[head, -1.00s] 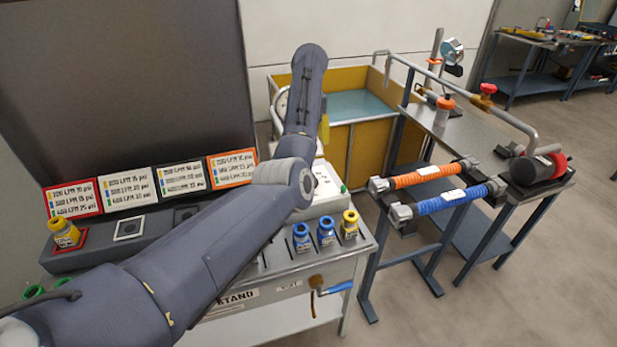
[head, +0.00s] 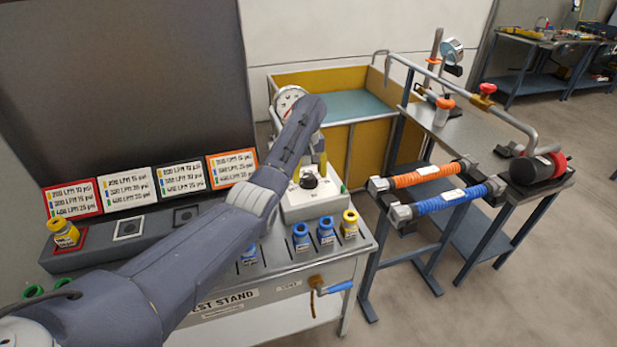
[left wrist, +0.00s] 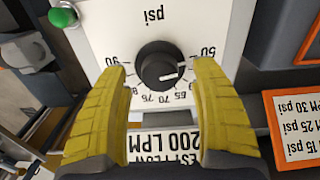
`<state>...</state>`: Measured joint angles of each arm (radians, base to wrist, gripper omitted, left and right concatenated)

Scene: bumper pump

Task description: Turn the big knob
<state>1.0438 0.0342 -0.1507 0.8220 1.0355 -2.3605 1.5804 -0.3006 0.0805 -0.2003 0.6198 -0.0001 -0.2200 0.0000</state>
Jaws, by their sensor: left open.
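The big knob (left wrist: 160,66) is black and round with a white pointer mark. It sits on a white panel (left wrist: 212,20) marked "psi", with a ring of numbers around it. In the left wrist view the mark points right. The knob also shows in the head view (head: 309,181) on the white box. My left gripper (left wrist: 160,74) is open, its two yellow fingers on either side of the knob's near part. I cannot tell whether they touch it. In the head view one yellow finger (head: 322,163) shows beside the knob; my forearm hides the rest. My right gripper is not in view.
A round gauge (head: 289,97) stands behind my forearm. Blue bottles (head: 325,231) and a yellow bottle (head: 349,224) stand at the front of the stand. Orange (head: 425,175) and blue hoses (head: 450,199) lie on the right.

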